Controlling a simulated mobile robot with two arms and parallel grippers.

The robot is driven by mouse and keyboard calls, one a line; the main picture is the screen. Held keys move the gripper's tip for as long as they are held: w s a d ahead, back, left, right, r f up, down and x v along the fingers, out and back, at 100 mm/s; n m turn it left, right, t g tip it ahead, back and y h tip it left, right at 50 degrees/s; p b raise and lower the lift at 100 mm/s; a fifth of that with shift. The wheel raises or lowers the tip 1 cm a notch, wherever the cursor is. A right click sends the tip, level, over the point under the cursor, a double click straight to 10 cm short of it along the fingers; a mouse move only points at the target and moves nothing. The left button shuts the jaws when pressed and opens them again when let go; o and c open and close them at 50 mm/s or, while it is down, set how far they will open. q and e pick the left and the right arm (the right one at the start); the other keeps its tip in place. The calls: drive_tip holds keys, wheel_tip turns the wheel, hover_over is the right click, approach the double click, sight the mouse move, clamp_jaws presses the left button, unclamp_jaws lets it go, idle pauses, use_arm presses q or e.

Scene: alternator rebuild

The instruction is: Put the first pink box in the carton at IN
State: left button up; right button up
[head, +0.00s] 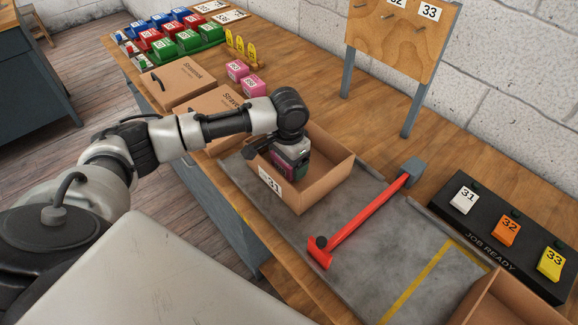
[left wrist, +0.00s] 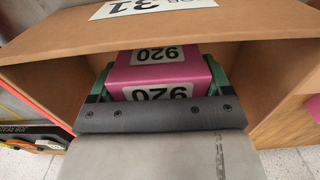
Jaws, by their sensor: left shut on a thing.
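My left gripper (head: 290,168) reaches down into an open carton (head: 325,189) labelled 31, which stands on the grey mat behind the red bar. The gripper is shut on a pink box (left wrist: 160,73) marked 920, held between its green fingers in the left wrist view. The carton's wall (left wrist: 250,37) surrounds the pink box there. I cannot tell whether the box touches the carton floor. Two other pink boxes (head: 236,71) (head: 254,86) stand on the bench farther back. My right gripper is not in view.
A red bar (head: 362,218) crosses the grey mat (head: 372,285). Closed cartons (head: 185,82) stand at left, with blue, red and green bins (head: 163,45) behind. A JOB READY panel (head: 505,237) and another open carton (head: 500,305) are at right.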

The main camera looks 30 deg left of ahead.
use_arm(q)
wheel_tip(320, 180, down, 3)
drive_tip(key=shift+r, duration=0.1)
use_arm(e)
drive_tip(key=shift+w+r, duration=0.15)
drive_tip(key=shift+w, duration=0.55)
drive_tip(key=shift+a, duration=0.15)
use_arm(q)
drive_tip(key=o, duration=0.8)
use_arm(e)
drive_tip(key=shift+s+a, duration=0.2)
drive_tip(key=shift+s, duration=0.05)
use_arm(q)
wheel_tip(320, 180, up, 12)
drive_tip(key=shift+r+b, duration=0.1)
drive_tip(key=shift+b, duration=0.3)
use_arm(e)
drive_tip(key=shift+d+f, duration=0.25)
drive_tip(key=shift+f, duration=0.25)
